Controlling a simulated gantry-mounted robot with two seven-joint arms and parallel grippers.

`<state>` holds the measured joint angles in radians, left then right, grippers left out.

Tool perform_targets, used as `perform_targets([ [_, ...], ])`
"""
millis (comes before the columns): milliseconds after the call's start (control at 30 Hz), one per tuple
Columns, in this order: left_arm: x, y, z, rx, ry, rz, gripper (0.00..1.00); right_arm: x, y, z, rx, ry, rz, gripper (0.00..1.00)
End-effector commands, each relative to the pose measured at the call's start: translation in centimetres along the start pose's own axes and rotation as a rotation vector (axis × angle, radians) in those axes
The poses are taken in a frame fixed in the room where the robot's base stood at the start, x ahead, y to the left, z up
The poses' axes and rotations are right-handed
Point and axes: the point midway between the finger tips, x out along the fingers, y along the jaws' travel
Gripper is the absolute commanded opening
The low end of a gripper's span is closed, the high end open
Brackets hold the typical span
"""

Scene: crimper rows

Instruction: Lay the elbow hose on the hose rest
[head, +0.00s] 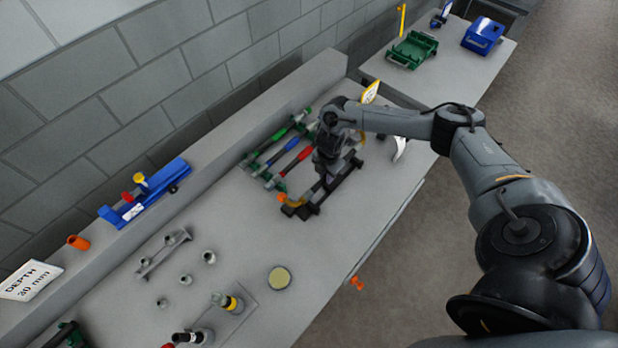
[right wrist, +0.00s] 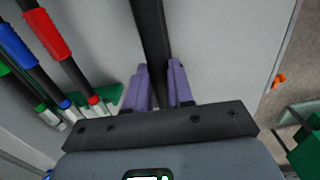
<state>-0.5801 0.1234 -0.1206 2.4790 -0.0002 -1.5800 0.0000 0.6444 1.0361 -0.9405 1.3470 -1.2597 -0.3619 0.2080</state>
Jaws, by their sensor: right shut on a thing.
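My right gripper (head: 322,182) points down over the bench's right part. In the right wrist view its purple fingers (right wrist: 159,72) are shut on a straight black hose (right wrist: 150,25), which runs away between them. In the head view a long black piece (head: 345,176) lies slantwise under the gripper, with a brass-coloured bent end (head: 294,210) at its lower left. Dark feet show at its sides; I cannot tell hose from rest there, or whether they touch. The gripper hides the middle. My left gripper is out of view.
Green racks (head: 250,159) with green, blue and red-sleeved hoses stand close left of the gripper. A blue tool (head: 146,192) lies on the back ledge. Small metal fittings and a round yellowish disc (head: 279,278) are nearer. A side table holds a green tray (head: 412,50) and blue box (head: 483,36).

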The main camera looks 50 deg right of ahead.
Motion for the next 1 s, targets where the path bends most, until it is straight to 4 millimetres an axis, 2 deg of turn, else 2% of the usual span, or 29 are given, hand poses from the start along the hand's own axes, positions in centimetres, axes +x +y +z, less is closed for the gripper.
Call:
perform_targets([
  [33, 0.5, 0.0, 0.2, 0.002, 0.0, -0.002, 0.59, 0.6, -0.3, 0.7, -0.003, -0.001, 0.001, 0.0],
  [233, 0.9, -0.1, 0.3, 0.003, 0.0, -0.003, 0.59, 1.2, -0.7, 1.9, -0.019, 0.0, 0.003, 0.0],
  [900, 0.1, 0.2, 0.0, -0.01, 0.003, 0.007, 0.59, 1.0, -0.8, 2.0, -0.02, -0.006, 0.006, 0.0],
  [1000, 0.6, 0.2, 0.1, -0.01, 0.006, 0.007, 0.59, 1.8, -0.8, 2.0, -0.02, -0.006, 0.007, 0.0],
])
